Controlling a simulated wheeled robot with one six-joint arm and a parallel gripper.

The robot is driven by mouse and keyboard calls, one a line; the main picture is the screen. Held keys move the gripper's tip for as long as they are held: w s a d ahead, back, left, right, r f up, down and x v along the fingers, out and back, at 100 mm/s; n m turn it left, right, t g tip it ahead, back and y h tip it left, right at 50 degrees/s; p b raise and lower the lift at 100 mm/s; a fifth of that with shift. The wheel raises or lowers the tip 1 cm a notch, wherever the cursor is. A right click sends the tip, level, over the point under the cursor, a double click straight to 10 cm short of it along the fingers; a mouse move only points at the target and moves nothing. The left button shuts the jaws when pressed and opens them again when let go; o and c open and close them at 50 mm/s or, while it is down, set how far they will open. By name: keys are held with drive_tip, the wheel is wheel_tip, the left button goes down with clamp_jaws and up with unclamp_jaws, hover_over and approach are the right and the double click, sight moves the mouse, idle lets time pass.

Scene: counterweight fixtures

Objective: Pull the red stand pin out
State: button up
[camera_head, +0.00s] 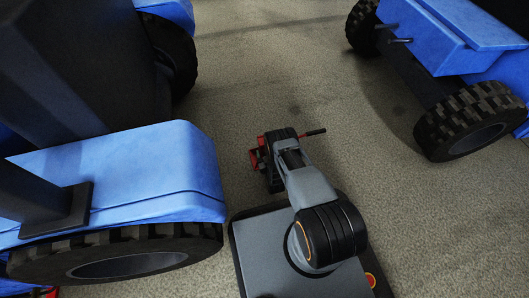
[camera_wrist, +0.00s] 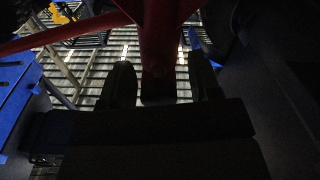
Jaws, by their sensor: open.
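In the wrist view, my gripper (camera_wrist: 161,82) has its two dark fingers spread apart. A red upright part (camera_wrist: 158,38) stands between and beyond the fingers, with a dark block at its lower end. A thin red bar (camera_wrist: 70,34) runs off from it to the left. I cannot tell which red part is the stand pin, or whether a finger touches it. In the head view, my gripper (camera_head: 274,165) is at the far end of my arm, low over the floor.
A blue wheeled machine (camera_head: 130,175) stands close on the left. Another blue machine (camera_head: 440,40) with chunky tyres stands at the upper right. Bare grey floor (camera_head: 260,70) lies between them. A blue panel (camera_wrist: 18,95) is at the left of the dark wrist view.

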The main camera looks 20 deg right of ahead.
drive_tip(key=shift+d, duration=0.1)
drive_tip(key=shift+c, duration=0.4)
clamp_jaws()
drive_tip(key=shift+s+p, duration=0.7)
drive_tip(key=shift+s, duration=1)
drive_tip(key=shift+o, duration=0.4)
unclamp_jaws()
